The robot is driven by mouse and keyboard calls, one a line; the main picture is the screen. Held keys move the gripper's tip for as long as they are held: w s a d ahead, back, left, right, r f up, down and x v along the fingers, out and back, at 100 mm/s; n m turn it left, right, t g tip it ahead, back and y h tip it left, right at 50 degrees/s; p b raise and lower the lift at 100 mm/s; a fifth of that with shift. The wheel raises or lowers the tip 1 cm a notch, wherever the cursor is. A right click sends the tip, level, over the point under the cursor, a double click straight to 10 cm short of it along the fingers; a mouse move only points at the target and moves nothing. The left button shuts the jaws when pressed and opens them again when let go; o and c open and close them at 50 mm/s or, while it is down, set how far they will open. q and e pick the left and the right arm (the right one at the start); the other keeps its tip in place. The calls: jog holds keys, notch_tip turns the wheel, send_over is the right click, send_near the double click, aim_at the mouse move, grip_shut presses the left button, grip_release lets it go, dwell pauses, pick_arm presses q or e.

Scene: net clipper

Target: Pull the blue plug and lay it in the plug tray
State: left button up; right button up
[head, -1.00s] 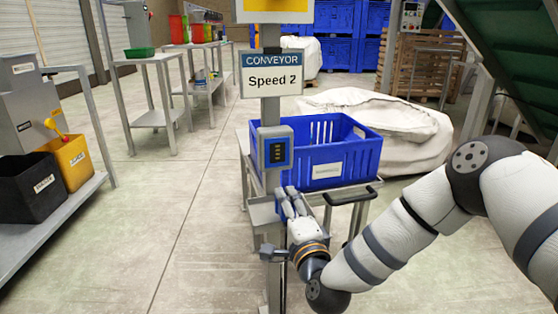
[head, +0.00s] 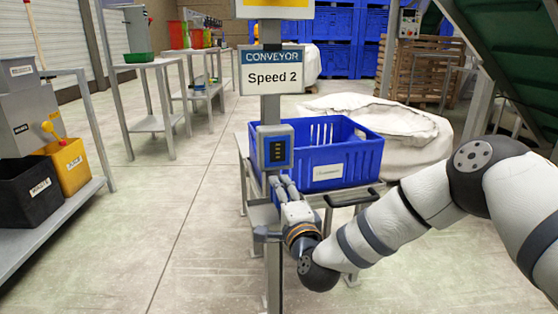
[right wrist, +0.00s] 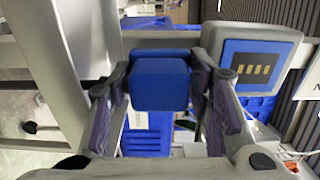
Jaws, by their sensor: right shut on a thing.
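The blue plug (right wrist: 160,83) is a rounded blue block between the fingers of my right gripper in the right wrist view. That gripper (head: 281,186) is shut on it. In the head view the gripper is just below the blue-framed socket box (head: 275,147) on the post, and the fingers hide most of the plug. In the right wrist view the socket box (right wrist: 255,68), with several yellow contacts, is to the right of the plug, apart from it. A small grey tray (head: 260,216) on the post is below the gripper, partly hidden; I cannot read a label on it.
A blue crate (head: 345,160) on a cart stands behind the post, with a black handle (head: 352,198) near my right arm. A Speed 2 sign (head: 271,78) hangs above the socket box. The floor to the left is clear up to the shelf (head: 75,215) with bins.

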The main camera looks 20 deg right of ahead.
jog(key=shift+f, duration=0.3)
dwell(0.4)
jog(key=o, duration=1.6)
jog(key=shift+o, duration=0.2)
jog(key=shift+s+f, duration=0.1)
jog(key=s+a+r+p, duration=0.1)
jog(key=s+p, duration=0.2)
jog(key=s, duration=1.7)
jog(key=shift+s+p, duration=0.3)
jog(key=shift+s, duration=0.05)
jog(key=shift+a, duration=0.1)
